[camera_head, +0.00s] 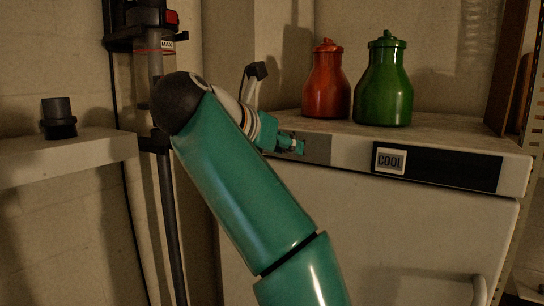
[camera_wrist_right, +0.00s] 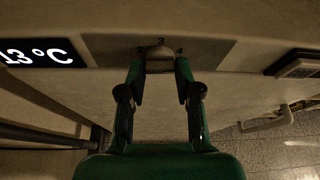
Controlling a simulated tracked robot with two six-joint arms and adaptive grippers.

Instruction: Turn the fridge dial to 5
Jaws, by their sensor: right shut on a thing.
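The fridge (camera_head: 360,215) is a pale box with a control strip along its top front edge. In the head view the dial is mostly hidden by the gripper. My left gripper is not in view.
A red jar (camera_head: 326,85) and a green jar (camera_head: 384,85) stand on the fridge top just behind the strip. A stick-like device (camera_head: 155,60) stands left of my arm, near a shelf (camera_head: 70,155) holding a black object (camera_head: 59,118).

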